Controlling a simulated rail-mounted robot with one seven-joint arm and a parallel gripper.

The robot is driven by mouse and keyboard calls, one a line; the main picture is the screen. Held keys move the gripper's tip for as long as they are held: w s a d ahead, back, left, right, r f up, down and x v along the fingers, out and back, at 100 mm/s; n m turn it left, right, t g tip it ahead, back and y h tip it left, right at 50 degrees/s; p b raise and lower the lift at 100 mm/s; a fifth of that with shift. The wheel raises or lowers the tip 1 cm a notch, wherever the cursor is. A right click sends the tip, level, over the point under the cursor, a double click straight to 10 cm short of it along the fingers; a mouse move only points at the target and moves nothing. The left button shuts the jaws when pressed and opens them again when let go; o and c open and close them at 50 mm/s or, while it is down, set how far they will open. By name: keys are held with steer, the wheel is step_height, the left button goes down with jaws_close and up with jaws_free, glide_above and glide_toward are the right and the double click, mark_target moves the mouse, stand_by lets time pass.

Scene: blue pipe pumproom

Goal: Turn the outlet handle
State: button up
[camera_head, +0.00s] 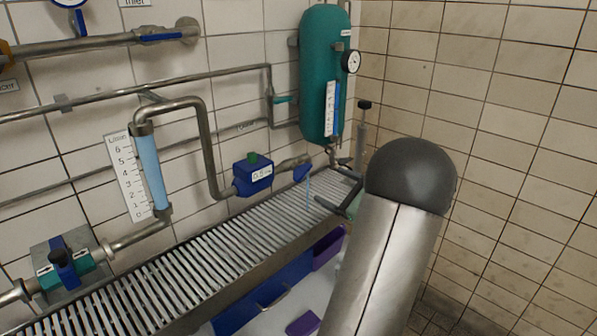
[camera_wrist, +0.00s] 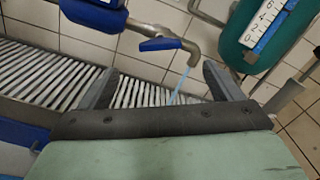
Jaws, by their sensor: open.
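The outlet handle is a small blue lever (camera_head: 301,173) on the metal spout at the right end of the lower pipe. It also shows in the wrist view as a blue lever (camera_wrist: 160,44), lying roughly level on the spout. A thin light-blue stream of water falls from the spout (camera_wrist: 192,50) towards the grating. My gripper (camera_wrist: 160,74) is open and empty, with its two dark fingers spread wide. In the wrist view the handle appears beyond the gap between the fingertips, apart from both. In the head view my gripper (camera_head: 340,198) is partly hidden behind my arm, right of the spout.
A slatted metal grating (camera_head: 200,262) runs under the pipes. A blue meter box (camera_head: 253,174) sits left of the spout. A teal tank (camera_head: 322,80) with a gauge (camera_head: 351,62) hangs at upper right. Purple bins (camera_head: 328,248) stand below the grating.

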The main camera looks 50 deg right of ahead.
mark_target(305, 173)
steer(key=w, duration=0.8)
steer(key=w+d, duration=0.1)
steer(key=w, duration=0.2)
steer(key=shift+w+d, duration=0.1)
steer(key=shift+w, duration=0.3)
steer(key=shift+c, duration=0.3)
steer(key=c, duration=0.9)
steer(key=shift+f, duration=0.1)
